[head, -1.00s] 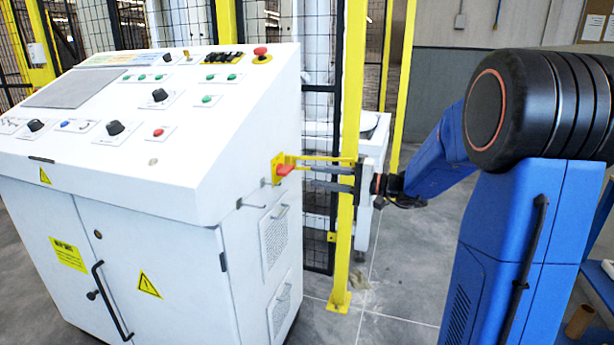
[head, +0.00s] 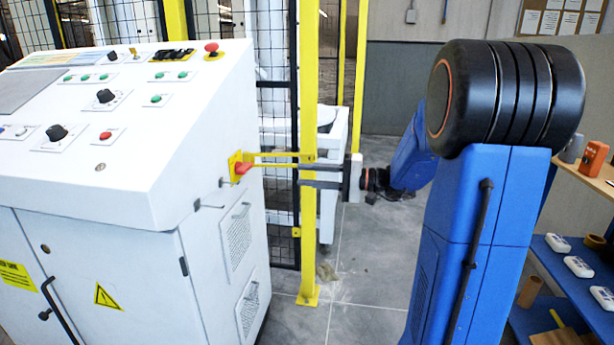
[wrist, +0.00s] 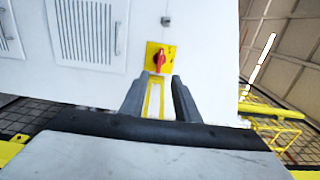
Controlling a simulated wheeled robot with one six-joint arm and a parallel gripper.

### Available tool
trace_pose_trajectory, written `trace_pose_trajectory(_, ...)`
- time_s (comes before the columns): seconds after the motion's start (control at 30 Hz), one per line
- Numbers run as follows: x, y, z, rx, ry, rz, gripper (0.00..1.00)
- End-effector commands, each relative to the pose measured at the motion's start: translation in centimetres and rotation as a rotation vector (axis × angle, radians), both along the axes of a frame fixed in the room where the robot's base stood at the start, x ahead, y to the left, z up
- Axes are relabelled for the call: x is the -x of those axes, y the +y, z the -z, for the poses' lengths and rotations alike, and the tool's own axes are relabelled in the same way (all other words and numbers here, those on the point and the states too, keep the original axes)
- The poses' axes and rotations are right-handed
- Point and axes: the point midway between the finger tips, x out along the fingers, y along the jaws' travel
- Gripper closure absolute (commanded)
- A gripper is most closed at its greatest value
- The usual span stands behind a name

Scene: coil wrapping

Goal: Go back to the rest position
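My gripper (head: 285,174) is to the right of the white control cabinet (head: 205,195), level with the red rotary switch (head: 243,168) on its side. In the wrist view, the red switch (wrist: 160,58) sits on a yellow plate (wrist: 152,65), with its handle upright. The two dark fingers of my gripper (wrist: 159,80) are apart. Thin yellow bars (wrist: 154,100) run from the plate into the gap between them, and I see clearance on both sides. The fingers appear to hold nothing and stand off from the switch.
A yellow post (head: 308,230) and black mesh fence (head: 279,225) stand close to my gripper. A shelf (head: 590,178) with small devices is at the right.

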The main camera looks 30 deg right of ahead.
Motion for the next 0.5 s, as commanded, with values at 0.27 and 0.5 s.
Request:
trace_pose_trajectory(0.27,0.2,0.3,0.0,0.006,0.004,-0.006,0.71)
trace_pose_trajectory(0.5,4.4,6.1,1.3,0.14,0.102,-0.122,0.71)
